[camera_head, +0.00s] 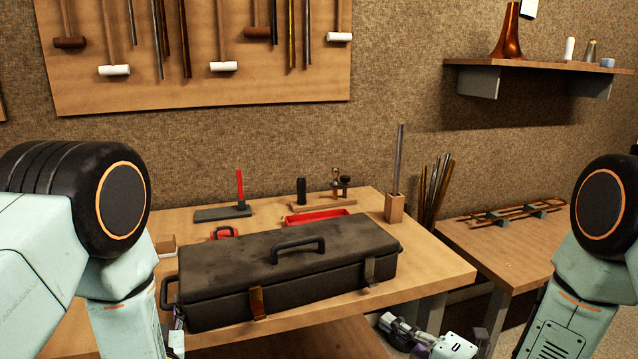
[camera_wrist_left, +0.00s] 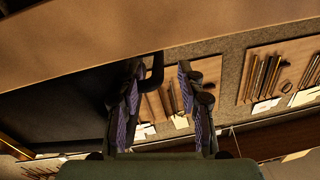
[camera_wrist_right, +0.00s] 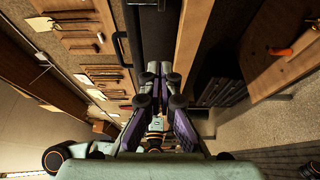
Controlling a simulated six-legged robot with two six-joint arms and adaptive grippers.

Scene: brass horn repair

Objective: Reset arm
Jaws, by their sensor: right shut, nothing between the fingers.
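A dark, closed instrument case (camera_head: 225,265) lies on the workbench, with a top handle (camera_head: 298,249) and a side handle at its left end. My left gripper (camera_head: 176,325) is low beside that left end, mostly hidden by my arm. In the left wrist view its fingers (camera_wrist_left: 162,100) are spread apart, and a black handle loop (camera_wrist_left: 154,76) shows near one finger. Whether they touch is unclear. My right gripper (camera_head: 394,334) is below the bench's front right edge, away from the case. In the right wrist view its fingertips (camera_wrist_right: 160,80) are together and hold nothing.
The workbench (camera_head: 425,268) holds a red-handled tool (camera_head: 240,190), a red tray (camera_head: 317,217) and a wooden block with a rod (camera_head: 394,207) behind the case. A second table (camera_head: 497,250) stands at right. Mallets hang on a wall board (camera_head: 200,85). A shelf (camera_head: 540,65) is at upper right.

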